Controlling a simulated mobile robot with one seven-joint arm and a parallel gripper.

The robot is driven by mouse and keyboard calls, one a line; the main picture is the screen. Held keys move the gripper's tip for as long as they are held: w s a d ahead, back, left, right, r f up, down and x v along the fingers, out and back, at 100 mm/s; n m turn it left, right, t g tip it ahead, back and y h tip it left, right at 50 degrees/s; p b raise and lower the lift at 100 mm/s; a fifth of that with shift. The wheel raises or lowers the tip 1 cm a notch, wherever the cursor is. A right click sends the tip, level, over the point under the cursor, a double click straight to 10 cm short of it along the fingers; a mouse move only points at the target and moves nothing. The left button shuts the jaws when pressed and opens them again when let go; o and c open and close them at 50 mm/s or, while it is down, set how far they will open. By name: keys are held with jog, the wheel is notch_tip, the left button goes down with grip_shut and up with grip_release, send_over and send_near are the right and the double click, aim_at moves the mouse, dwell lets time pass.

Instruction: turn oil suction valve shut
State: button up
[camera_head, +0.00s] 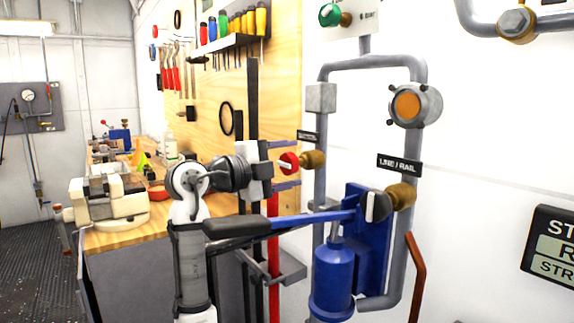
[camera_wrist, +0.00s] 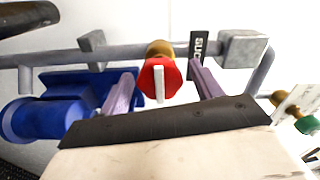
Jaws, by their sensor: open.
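The suction valve has a red knob (camera_head: 288,162) with a white bar on a brass body (camera_head: 313,159), on the left vertical pipe. A dark label (camera_head: 309,136) sits above it. In the wrist view the red knob (camera_wrist: 172,84) is near the middle, beside a label reading "SUC" (camera_wrist: 197,45). The white bar lies across the line of the pipe. My gripper (camera_head: 298,163) is open, one finger above the knob and one below. In the wrist view the fingers of my gripper (camera_wrist: 163,68) flank the knob with visible gaps. Fingertip depth against the knob is unclear.
A second valve with a black knob (camera_head: 376,207) sits lower right by the "LUBE / RAIL" label (camera_head: 399,164). A blue hand pump (camera_head: 333,277) with a long lever (camera_head: 300,220) stands below. A green knob (camera_head: 330,15) is at the top. A workbench (camera_head: 120,235) is left.

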jog(key=b+v, duration=0.1)
jog(key=v, duration=1.2)
jog(key=shift+s+a, duration=0.25)
jog(key=shift+a, duration=0.1)
